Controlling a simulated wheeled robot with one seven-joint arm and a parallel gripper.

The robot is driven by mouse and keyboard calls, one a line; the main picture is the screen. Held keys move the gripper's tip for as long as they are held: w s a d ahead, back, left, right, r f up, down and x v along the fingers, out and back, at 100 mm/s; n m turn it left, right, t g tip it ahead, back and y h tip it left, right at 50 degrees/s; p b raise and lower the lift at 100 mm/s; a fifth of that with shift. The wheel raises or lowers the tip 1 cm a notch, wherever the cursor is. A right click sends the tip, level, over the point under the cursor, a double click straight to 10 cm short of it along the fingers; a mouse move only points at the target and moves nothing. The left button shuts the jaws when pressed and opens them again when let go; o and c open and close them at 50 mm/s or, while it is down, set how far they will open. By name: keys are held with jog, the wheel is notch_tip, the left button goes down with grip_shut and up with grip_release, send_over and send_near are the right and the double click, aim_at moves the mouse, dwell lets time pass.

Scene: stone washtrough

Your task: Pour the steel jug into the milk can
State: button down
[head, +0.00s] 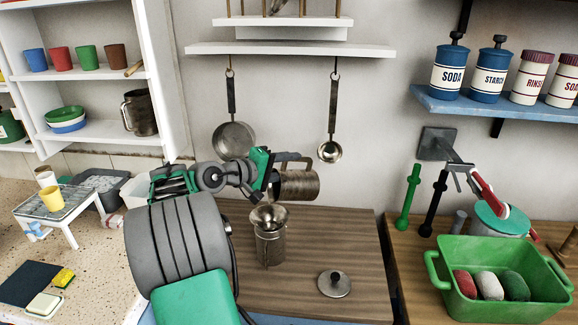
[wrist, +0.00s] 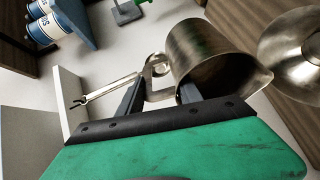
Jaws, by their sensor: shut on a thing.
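The steel jug (head: 300,186) is held up in the air just above and right of the milk can. My gripper (head: 277,168) is shut on its handle. In the wrist view the jug (wrist: 212,55) shows its dark open mouth and a spout lip pointing right; what is inside cannot be made out. The milk can (head: 270,247) stands upright on the wooden worktop, with a flared, funnel-like top (head: 268,217). In the wrist view that flared top (wrist: 287,45) lies beside the jug's spout, apart from it in the picture. No stream of liquid shows.
A round lid with a knob (head: 334,285) lies on the worktop (head: 352,245) right of the can. A pan (head: 233,138) and ladle (head: 330,151) hang behind. A green tub (head: 500,262) with several coloured objects stands at the right.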

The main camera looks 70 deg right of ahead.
jog(key=shift+w+a+g+h, duration=0.3)
jog(key=shift+w+a+h, duration=0.1)
jog(key=shift+d+r+p, duration=0.1)
jog(key=shift+r+p, duration=0.1)
jog(key=shift+p, duration=0.2)
jog(key=shift+s+d+r+t+y+p, duration=0.3)
jog(key=shift+s+d+t+y+p, duration=0.25)
jog(key=shift+p, duration=0.4)
jog(key=shift+s+p, duration=0.3)
jog(key=shift+p, duration=0.05)
jog(key=shift+d+r+y+p, duration=0.15)
jog(key=shift+y+p, duration=0.2)
jog(key=shift+p, duration=0.6)
